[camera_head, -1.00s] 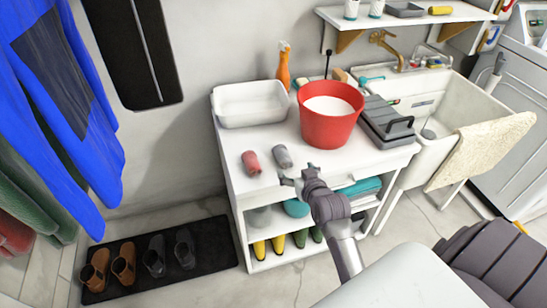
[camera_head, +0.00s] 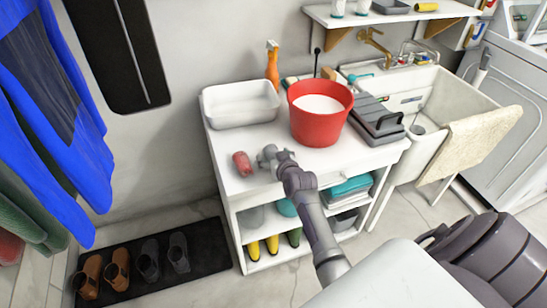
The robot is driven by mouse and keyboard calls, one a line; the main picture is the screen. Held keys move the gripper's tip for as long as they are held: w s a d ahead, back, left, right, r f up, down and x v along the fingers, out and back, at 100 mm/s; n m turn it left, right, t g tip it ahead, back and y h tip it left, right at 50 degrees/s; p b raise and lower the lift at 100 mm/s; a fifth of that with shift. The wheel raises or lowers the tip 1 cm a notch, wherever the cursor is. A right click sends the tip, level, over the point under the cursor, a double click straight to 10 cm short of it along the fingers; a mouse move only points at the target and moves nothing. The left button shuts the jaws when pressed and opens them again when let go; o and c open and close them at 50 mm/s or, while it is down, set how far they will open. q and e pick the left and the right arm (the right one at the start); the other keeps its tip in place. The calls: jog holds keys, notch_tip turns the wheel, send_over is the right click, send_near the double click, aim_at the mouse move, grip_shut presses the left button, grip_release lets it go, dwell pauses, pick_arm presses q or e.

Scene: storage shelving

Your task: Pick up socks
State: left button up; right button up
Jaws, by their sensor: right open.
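A rolled red sock (camera_head: 242,163) lies on the front left of the white shelf unit's top (camera_head: 222,148). My right gripper (camera_head: 267,156) is open just right of it, over the spot where a rolled grey sock lies. The grey sock is largely hidden by the gripper and hard to tell from its grey fingers. I cannot tell whether the fingers touch it. My left gripper is not in view.
A white basin (camera_head: 240,106) and a red bucket (camera_head: 318,128) with white contents stand behind the gripper. A grey toolbox (camera_head: 378,122) is to the right, beside the sink (camera_head: 440,110). Shoes stand on a black mat (camera_head: 207,245) at lower left.

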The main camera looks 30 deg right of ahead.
jog(key=c, duration=1.3)
